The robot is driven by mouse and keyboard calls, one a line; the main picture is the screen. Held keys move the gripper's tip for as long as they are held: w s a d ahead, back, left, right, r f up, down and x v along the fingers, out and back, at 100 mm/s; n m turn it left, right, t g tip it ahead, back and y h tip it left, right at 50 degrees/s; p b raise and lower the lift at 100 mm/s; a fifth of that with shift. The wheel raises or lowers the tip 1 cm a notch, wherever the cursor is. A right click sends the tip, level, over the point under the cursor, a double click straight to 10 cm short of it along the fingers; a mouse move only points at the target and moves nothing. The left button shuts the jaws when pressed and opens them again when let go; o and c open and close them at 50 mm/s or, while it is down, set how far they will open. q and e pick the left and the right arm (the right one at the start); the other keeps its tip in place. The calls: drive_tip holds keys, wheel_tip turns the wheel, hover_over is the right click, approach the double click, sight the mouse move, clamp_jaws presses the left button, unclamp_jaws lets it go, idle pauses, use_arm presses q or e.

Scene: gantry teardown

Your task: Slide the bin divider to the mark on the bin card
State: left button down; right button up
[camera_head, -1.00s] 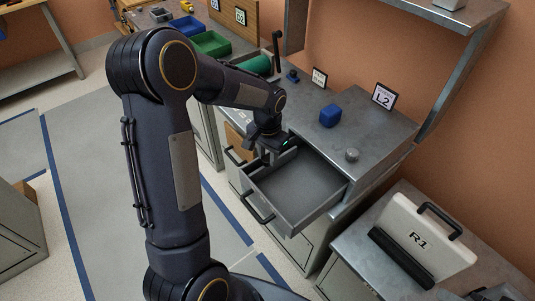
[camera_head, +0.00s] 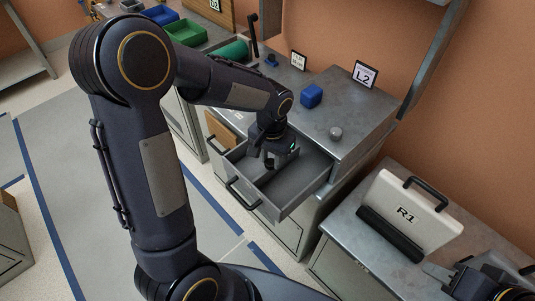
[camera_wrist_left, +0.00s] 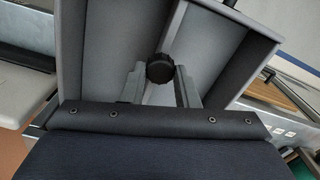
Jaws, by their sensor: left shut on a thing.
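The open grey drawer bin (camera_head: 300,196) sticks out of the metal cabinet. My left gripper (camera_head: 271,160) reaches down into its left part and is shut on the grey bin divider. In the left wrist view the thin divider (camera_wrist_left: 174,28) runs up from a black knob (camera_wrist_left: 160,68), which sits between the fingers (camera_wrist_left: 158,88). My right gripper (camera_head: 440,274) is at the lower right, partly cut off.
A blue block (camera_head: 311,96) and a grey knob-like piece (camera_head: 336,132) sit on the cabinet top (camera_head: 345,110). Green (camera_head: 187,32) and blue bins stand further back. A white R1 case (camera_head: 405,214) stands on the right bench. The drawer's right part is empty.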

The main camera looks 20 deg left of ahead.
use_arm(q)
drive_tip(key=c, duration=1.1)
unclamp_jaws()
wheel_tip(320, 180, up, 8)
drive_tip(key=shift+f, duration=0.1)
drive_tip(key=s+r+n+t+h, duration=0.1)
drive_tip(key=s+r+t+h, duration=0.1)
drive_tip(key=s, duration=0.7)
drive_tip(key=s+a+r+n+t+h, duration=0.1)
drive_tip(key=s+r+n+t, duration=0.1)
drive_tip(key=s, duration=0.8)
drive_tip(key=shift+t+h, duration=0.4)
drive_tip(key=shift+t, duration=0.4)
